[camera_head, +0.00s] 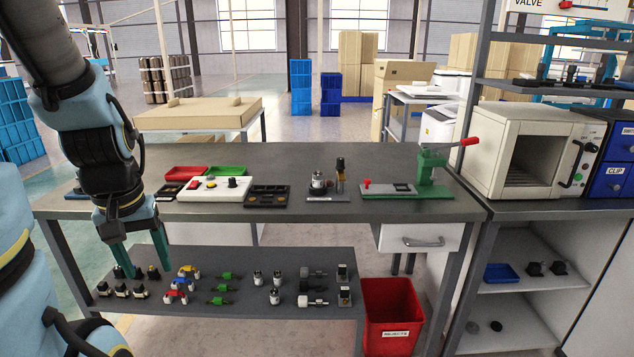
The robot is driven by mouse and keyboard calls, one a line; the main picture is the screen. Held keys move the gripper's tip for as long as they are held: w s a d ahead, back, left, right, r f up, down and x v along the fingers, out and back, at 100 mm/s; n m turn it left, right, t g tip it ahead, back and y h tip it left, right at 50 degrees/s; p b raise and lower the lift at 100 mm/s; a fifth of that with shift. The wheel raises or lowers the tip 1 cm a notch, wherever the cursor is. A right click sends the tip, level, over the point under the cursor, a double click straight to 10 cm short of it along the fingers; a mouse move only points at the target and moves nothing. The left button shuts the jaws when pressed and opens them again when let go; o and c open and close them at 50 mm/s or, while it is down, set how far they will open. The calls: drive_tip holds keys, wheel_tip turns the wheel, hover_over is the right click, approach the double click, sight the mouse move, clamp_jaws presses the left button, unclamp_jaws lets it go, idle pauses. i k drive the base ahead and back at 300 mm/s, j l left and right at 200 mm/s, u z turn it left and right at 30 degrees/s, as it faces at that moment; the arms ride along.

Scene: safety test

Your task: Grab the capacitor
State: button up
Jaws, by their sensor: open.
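My gripper (147,270) is at the left, pointing down in front of the workbench. Its two teal fingers are apart, with nothing held between them. The fingertips overlap the left end of the lower shelf (240,257) in the picture, near small dark parts with pale bases (122,291). I cannot tell if they touch. No part is labelled as a capacitor. Several small silver-white cylinders (275,279) stand mid-shelf and look most like capacitors. A similar larger cylinder (318,183) stands on a grey holder on the bench top.
The shelf also holds coloured clip-like parts (182,284), green parts (222,288) and grey-black parts (313,285). A red rejects bin (388,315) stands right.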

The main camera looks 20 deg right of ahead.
sight(318, 177)
drive_tip(key=u, duration=0.55)
drive_tip(key=k+l+u, duration=0.1)
drive_tip(key=l+u, duration=0.2)
drive_tip(key=k+l+u, duration=0.15)
drive_tip(key=l+u, duration=0.2)
drive_tip(key=k+l+u, duration=0.15)
drive_tip(key=l+u, duration=0.15)
drive_tip(key=k+l+u, duration=0.1)
drive_tip(key=k+l, duration=0.3)
drive_tip(key=l, duration=0.2)
drive_tip(key=k+l+u, duration=0.1)
drive_tip(key=k+l, duration=0.25)
drive_tip(key=l, duration=0.2)
